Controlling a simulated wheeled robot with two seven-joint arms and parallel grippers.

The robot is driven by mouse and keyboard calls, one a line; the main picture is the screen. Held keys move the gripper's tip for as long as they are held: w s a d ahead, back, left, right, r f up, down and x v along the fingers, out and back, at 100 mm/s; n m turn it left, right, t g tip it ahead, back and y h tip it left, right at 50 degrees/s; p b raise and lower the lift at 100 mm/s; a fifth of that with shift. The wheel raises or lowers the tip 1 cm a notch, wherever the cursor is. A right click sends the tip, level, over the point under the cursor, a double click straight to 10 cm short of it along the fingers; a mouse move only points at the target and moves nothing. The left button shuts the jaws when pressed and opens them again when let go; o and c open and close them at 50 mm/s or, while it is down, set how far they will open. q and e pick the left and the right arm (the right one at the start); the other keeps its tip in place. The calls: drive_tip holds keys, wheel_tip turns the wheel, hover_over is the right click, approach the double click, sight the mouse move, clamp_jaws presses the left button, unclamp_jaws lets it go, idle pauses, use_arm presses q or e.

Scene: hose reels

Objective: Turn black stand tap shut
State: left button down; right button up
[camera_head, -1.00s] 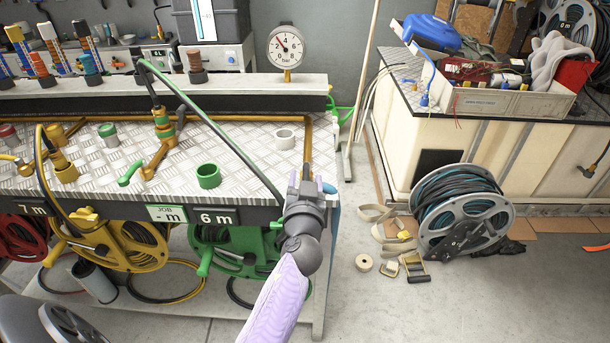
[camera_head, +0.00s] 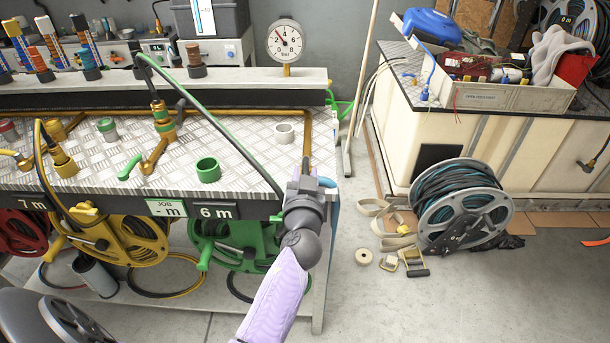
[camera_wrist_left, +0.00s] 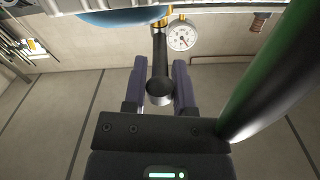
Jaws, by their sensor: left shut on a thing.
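My left gripper (camera_head: 307,172) reaches in from below at the right end of the bench. In the left wrist view its fingers (camera_wrist_left: 159,65) stand on both sides of a black bar-shaped handle (camera_wrist_left: 160,91) with a round end and are shut on it. The handle runs up to a brass pipe (camera_wrist_left: 157,22). In the head view my gripper hides the handle, so its angle there cannot be told. A round pressure gauge (camera_head: 286,42) stands behind the bench; it also shows in the left wrist view (camera_wrist_left: 182,35). My right gripper is not in view.
A hose reel (camera_head: 462,205) and straps lie on the floor to the right.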

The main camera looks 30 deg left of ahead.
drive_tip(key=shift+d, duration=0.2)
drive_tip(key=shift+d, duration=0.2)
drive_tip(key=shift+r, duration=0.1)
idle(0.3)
